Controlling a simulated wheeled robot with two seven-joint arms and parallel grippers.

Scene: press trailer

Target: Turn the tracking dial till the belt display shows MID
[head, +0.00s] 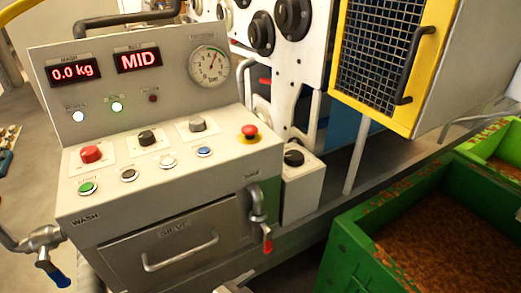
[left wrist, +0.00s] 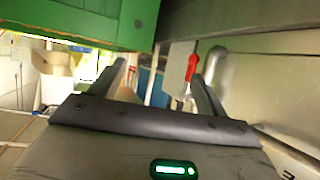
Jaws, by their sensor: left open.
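The belt display (head: 139,60) on the upright grey panel reads MID in red. I cannot read a label naming the tracking dial. A black knob (head: 294,158) sits on the small grey box right of the console. Other knobs, one black (head: 147,138) and one grey (head: 198,124), sit on the console top. My left gripper (left wrist: 163,75) shows in the left wrist view with its fingers spread and nothing held between them. A red valve handle (left wrist: 191,68) hangs beyond the fingers. My right gripper is not in view.
The console also has a red button (head: 91,154), a red-and-yellow stop button (head: 249,133) and a round gauge (head: 209,66). A pipe with a red handle (head: 267,245) runs down its right side. Green bins (head: 349,246) stand right. A yellow-framed mesh guard (head: 385,55) is above.

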